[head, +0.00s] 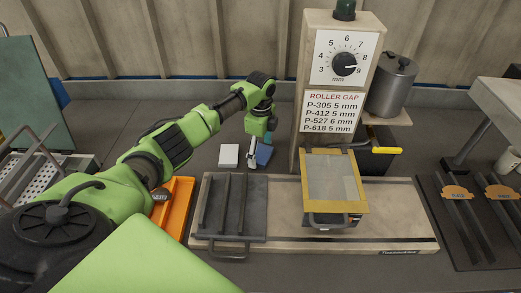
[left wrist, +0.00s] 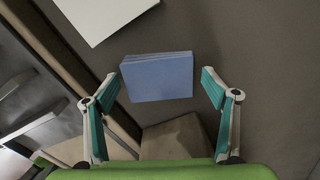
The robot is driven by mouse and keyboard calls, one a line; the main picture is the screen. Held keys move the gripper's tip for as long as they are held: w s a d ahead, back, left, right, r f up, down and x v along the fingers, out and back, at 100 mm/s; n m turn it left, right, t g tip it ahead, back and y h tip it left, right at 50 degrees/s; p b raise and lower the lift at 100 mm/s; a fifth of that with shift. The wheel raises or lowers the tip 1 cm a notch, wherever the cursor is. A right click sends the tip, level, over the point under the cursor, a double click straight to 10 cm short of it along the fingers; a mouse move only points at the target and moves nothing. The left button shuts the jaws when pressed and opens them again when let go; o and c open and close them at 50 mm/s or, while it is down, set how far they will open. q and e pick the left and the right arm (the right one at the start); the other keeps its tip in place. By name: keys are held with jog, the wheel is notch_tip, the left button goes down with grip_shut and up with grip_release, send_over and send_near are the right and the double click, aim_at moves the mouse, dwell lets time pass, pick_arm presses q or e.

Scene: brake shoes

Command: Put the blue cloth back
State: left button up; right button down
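The blue cloth (head: 264,154) is a folded, flat-looking block on the grey bench, left of the roller machine's post. In the left wrist view the cloth (left wrist: 157,78) lies centred between my left gripper's fingertips, with a gap on each side. My left gripper (head: 259,152) is open and reaches down at the cloth, hiding part of it in the head view. Its two fingers also show in the left wrist view (left wrist: 160,86). I cannot tell how far above the bench the fingertips are. My right gripper is not in view.
A white block (head: 229,155) lies just left of the cloth. The roller machine's post (head: 309,150) stands close on the right. A dark ribbed tray (head: 210,228) is in front, and an orange bin (head: 181,190) is at front left. Bare bench lies behind the white block.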

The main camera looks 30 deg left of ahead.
aim_at(261, 153)
pick_arm(q)
jog(key=shift+r, duration=0.2)
notch_tip(261, 153, up, 12)
jog(key=b, duration=0.1)
jog(key=shift+b, duration=0.35)
dwell(0.6)
